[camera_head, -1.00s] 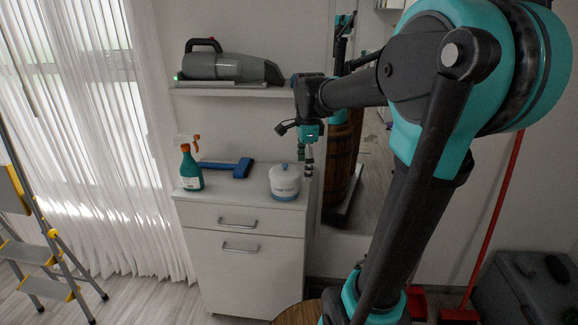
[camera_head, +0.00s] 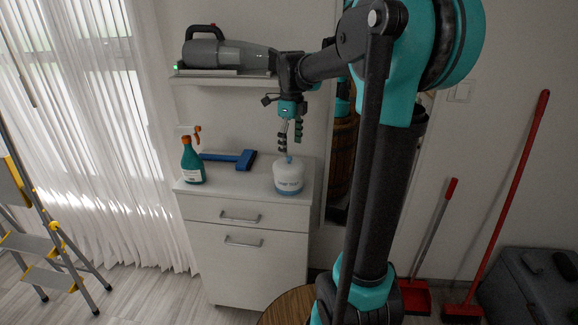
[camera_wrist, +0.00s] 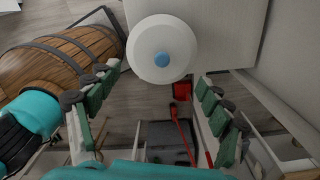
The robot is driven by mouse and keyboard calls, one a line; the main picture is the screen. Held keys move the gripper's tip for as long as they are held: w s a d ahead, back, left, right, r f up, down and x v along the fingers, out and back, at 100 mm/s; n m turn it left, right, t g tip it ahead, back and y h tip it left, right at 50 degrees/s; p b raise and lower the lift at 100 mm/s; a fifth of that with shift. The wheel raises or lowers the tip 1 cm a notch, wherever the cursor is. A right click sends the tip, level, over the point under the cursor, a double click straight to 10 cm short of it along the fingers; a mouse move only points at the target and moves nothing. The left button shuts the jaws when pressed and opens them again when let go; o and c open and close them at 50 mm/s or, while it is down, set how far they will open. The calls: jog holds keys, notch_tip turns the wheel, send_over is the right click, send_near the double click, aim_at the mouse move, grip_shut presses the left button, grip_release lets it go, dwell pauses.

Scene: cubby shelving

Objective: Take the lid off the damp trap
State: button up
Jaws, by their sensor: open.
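The damp trap (camera_head: 288,178) is a white round tub with a blue band and dark print, standing upright at the right front of the cabinet top. Its white lid (camera_wrist: 145,40) with a blue knob (camera_wrist: 161,60) shows from above in the wrist view, seated on the tub. My gripper (camera_head: 290,145) is open and points down just above the lid. In the wrist view the green-padded fingers of my gripper (camera_wrist: 158,88) are spread wide, with the knob between their lines but a little beyond the tips. Nothing is held. Contact with the knob cannot be told.
A handheld vacuum (camera_head: 228,57) lies on the shelf (camera_head: 215,83) above.

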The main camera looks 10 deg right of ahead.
aim_at(289, 157)
jog(key=f, duration=0.4)
jog(key=shift+w+a+f, duration=0.1)
jog(key=shift+w+a, duration=0.15)
jog(key=shift+w, duration=0.1)
jog(key=shift+f, duration=0.5)
jog(key=shift+s, duration=0.1)
jog(key=c, duration=1.4)
